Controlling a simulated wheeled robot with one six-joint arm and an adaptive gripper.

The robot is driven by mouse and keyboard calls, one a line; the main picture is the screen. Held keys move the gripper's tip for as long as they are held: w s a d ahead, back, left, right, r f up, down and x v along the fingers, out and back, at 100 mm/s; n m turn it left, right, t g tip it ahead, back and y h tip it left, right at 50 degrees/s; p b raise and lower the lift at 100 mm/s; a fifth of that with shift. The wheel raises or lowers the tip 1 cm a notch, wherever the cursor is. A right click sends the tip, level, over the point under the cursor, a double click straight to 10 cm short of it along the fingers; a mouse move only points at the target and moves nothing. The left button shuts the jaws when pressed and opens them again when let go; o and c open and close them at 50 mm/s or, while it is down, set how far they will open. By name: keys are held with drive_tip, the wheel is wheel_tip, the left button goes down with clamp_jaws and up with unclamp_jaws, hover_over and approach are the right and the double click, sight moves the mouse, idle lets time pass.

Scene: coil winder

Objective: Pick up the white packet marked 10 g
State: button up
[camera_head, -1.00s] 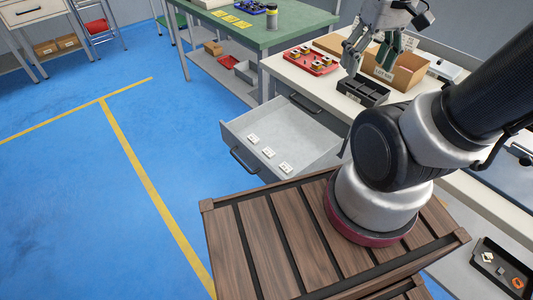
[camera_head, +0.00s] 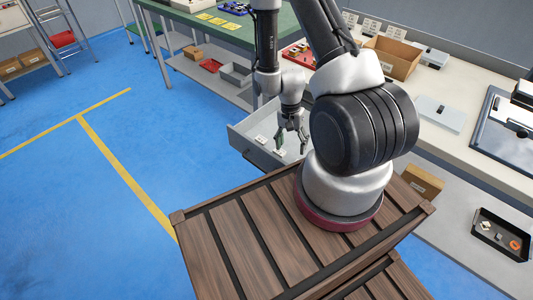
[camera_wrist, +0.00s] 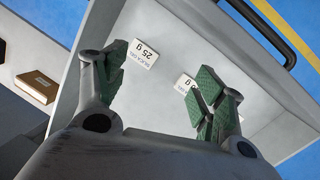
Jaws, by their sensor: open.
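My gripper (camera_head: 292,143) points down over the open grey drawer (camera_head: 250,152), its fingers apart and nothing visible between them. In the wrist view the gripper (camera_wrist: 162,82) spans part of the drawer floor (camera_wrist: 262,88). A white packet marked 25 g (camera_wrist: 143,54) lies there, near the left finger. A second white packet (camera_wrist: 184,84) lies partly behind the right finger; only a "g" of its mark shows, so I cannot read its weight. In the head view, small white packets (camera_head: 260,141) lie in the drawer, too small to read. No 10 g mark is legible.
The light counter (camera_head: 455,75) holds an open cardboard box (camera_head: 391,58) and a red tray (camera_head: 298,53). A black tray (camera_head: 501,233) with small parts is lower right. Blue floor is clear at left.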

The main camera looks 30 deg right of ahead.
sight(282, 149)
drive_tip(key=w+m, duration=0.1)
drive_tip(key=w+t, duration=0.1)
drive_tip(key=w, duration=0.1)
drive_tip(key=w+m+t, duration=0.1)
drive_tip(key=w, duration=0.1)
drive_tip(key=shift+w+a+f+m, duration=0.1)
drive_tip(key=shift+w+a+m, duration=0.1)
drive_tip(key=shift+a+m, duration=0.1)
drive_tip(key=shift+w+d+m+t, duration=0.15)
drive_tip(key=shift+w+m+t, duration=0.15)
drive_tip(key=shift+w, duration=0.05)
drive_tip(key=shift+f, duration=0.25)
drive_tip(key=f, duration=0.7)
drive_tip(key=shift+w+d+f, duration=0.1)
drive_tip(key=shift+d+f, duration=0.05)
drive_tip(key=shift+d, duration=0.1)
drive_tip(key=shift+c, duration=0.4)
drive_tip(key=c, duration=0.8)
